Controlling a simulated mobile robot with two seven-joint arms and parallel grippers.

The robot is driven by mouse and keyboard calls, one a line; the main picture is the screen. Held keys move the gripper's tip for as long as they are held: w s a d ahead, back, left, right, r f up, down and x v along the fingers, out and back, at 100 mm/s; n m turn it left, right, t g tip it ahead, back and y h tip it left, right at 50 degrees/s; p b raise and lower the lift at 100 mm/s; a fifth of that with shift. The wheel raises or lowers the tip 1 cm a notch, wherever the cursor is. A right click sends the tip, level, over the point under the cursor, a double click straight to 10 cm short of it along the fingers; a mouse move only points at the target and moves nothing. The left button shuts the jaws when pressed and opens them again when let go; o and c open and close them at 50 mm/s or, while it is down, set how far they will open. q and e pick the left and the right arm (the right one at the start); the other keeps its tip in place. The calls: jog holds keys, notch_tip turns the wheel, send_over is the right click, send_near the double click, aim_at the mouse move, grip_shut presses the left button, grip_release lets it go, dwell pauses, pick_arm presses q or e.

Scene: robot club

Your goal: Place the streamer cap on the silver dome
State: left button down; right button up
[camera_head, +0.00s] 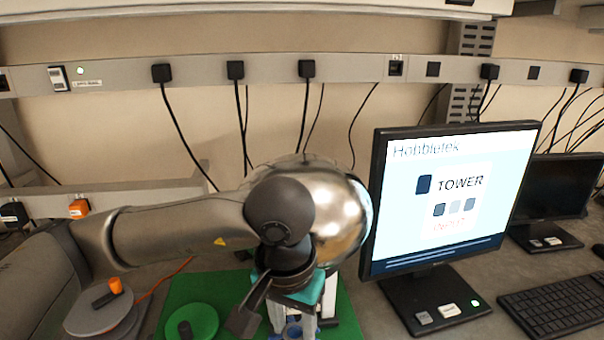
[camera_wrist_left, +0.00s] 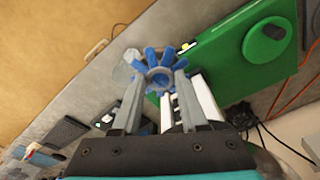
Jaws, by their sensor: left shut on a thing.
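The silver dome (camera_head: 343,215) is a large shiny sphere in the middle of the head view, partly hidden behind my left arm. My left gripper (camera_head: 291,325) points down in front of the dome, low in the head view. In the left wrist view my left gripper (camera_wrist_left: 158,88) is shut on the streamer cap (camera_wrist_left: 160,77), a blue ring with several short blue strips spreading outward. Only a small blue part of the cap (camera_head: 292,330) shows in the head view. The cap is below the dome's top and apart from it. My right gripper is not in view.
A green mat (camera_head: 345,318) lies below, with a green disc (camera_head: 191,322) on it. A grey reel (camera_head: 100,312) with an orange piece is at left. A monitor (camera_head: 450,200) stands close right of the dome, with a keyboard (camera_head: 553,306) beside it. Cables hang behind.

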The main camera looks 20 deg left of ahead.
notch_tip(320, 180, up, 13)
jog(key=p, duration=1.2)
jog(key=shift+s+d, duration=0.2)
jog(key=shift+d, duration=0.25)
